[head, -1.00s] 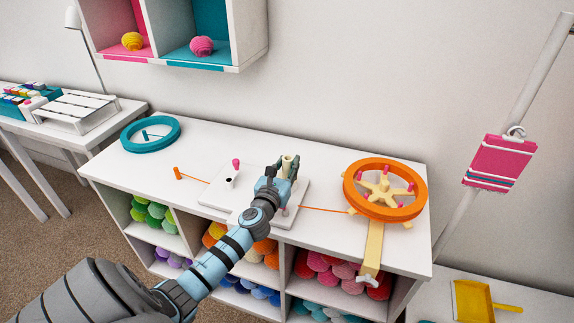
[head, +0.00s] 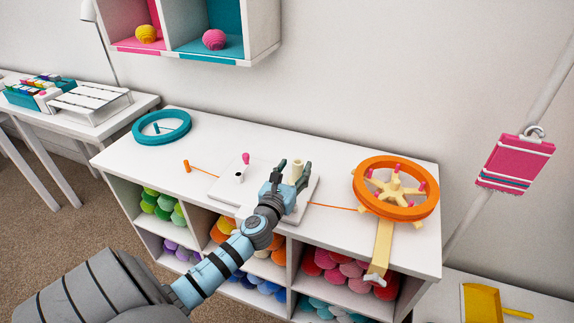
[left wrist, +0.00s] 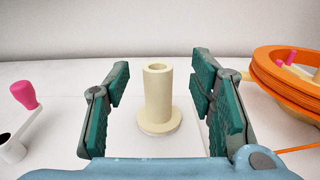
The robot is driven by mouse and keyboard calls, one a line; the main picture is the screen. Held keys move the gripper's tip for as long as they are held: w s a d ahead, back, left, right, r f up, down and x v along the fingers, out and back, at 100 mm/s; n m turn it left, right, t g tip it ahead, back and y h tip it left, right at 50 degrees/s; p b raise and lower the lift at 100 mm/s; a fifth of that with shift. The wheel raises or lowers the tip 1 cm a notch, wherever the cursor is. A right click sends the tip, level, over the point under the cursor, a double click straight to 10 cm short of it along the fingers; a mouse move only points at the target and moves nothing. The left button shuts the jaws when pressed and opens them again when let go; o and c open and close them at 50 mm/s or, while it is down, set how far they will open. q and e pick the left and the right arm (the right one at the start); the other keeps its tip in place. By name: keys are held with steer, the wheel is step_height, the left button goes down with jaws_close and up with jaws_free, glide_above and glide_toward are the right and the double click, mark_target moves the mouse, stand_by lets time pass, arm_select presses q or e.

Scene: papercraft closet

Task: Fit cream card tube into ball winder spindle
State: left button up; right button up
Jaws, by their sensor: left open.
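The cream card tube (head: 298,168) stands upright over the white ball winder base (head: 309,196). In the left wrist view the tube (left wrist: 158,90) shows an open top and a wide round flange at its foot, with a thin white rim under it. My left gripper (head: 293,172) is open, its teal-padded fingers on either side of the tube with a gap on both sides. No separate spindle shows; whatever is inside or under the tube is hidden. The winder's crank has a pink knob (head: 245,158), left of the tube. My right gripper is out of view.
An orange wheel (head: 358,200) on a cream stand is right of the winder, with an orange strand running left. A teal ring (head: 137,138) lies at the table's left end. An orange peg (head: 186,166) stands nearby. Bare white tabletop lies between.

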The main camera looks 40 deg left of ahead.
arm_select(q)
steer(key=v, duration=0.8)
steer(key=shift+s, duration=0.4)
